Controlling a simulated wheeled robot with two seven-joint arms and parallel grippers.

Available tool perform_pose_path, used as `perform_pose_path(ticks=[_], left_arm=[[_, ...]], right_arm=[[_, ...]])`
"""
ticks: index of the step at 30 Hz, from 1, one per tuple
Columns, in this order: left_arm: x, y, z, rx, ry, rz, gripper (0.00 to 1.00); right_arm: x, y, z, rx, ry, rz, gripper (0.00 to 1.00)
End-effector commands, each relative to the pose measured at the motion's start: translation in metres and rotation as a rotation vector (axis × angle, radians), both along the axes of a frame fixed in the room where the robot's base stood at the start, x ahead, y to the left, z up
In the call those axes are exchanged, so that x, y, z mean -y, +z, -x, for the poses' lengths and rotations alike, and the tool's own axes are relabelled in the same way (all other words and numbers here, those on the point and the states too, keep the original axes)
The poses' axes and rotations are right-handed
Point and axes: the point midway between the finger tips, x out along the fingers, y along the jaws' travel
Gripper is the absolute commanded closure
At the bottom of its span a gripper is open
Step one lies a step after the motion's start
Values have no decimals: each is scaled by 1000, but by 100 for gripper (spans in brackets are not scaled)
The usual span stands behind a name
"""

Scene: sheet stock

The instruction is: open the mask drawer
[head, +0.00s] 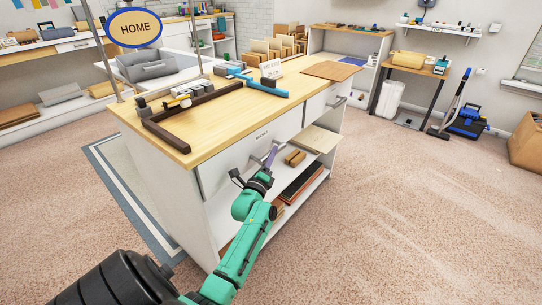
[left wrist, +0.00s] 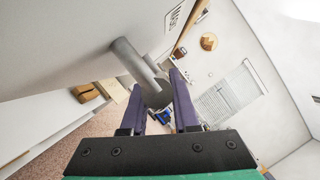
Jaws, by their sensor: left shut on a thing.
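The worktable (head: 215,114) has a wooden top and a white body with two drawers on its front. The nearer, wider white drawer (head: 225,168) has a small label, too small to read in the head view, and appears closed. Its grey bar handle (left wrist: 128,52) shows between my fingers in the left wrist view. My left gripper (head: 270,156) has purple fingers, also seen in the left wrist view (left wrist: 158,98), and is shut on this handle. The farther drawer (head: 318,104) also appears closed, with a grey handle. My right gripper is out of view.
Open shelves under the drawers hold brown boxes (head: 294,158) and a dark tray (head: 302,184). A dark brown frame (head: 165,137) and a blue tool (head: 262,88) lie on the top.

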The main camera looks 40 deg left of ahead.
Motion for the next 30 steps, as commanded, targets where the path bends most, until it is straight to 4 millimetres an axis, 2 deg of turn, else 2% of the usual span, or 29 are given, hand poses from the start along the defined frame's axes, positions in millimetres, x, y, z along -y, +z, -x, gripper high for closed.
perform_pose_path(ticks=[30], left_arm=[[0, -2, 0, -1, 0, 3, 100]], right_arm=[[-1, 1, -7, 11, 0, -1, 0]])
